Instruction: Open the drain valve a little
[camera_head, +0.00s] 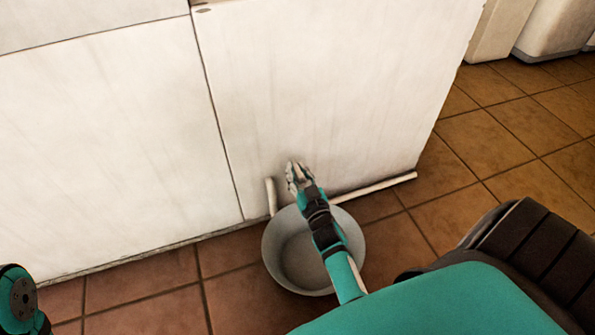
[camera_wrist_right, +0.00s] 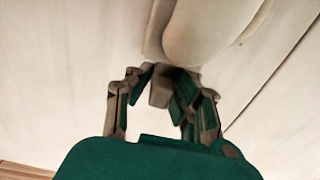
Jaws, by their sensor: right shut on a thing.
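My right gripper (camera_head: 296,176) reaches down to the foot of the white cabinet front, above the grey basin on the floor. In the right wrist view its fingers (camera_wrist_right: 160,98) are closed around a small beige block, which looks like the drain valve's handle (camera_wrist_right: 159,88). The handle meets a pale rounded pipe body (camera_wrist_right: 200,30). In the head view the gripper hides the valve, so how far it is turned cannot be told. My left gripper is not in view.
A grey round basin (camera_head: 273,259) stands on the tiled floor under my right forearm. A short white pipe (camera_head: 271,198) stands at its back edge, and another pipe (camera_head: 378,187) runs right along the cabinet (camera_head: 330,90). Floor tiles (camera_head: 245,300) left of the basin are clear.

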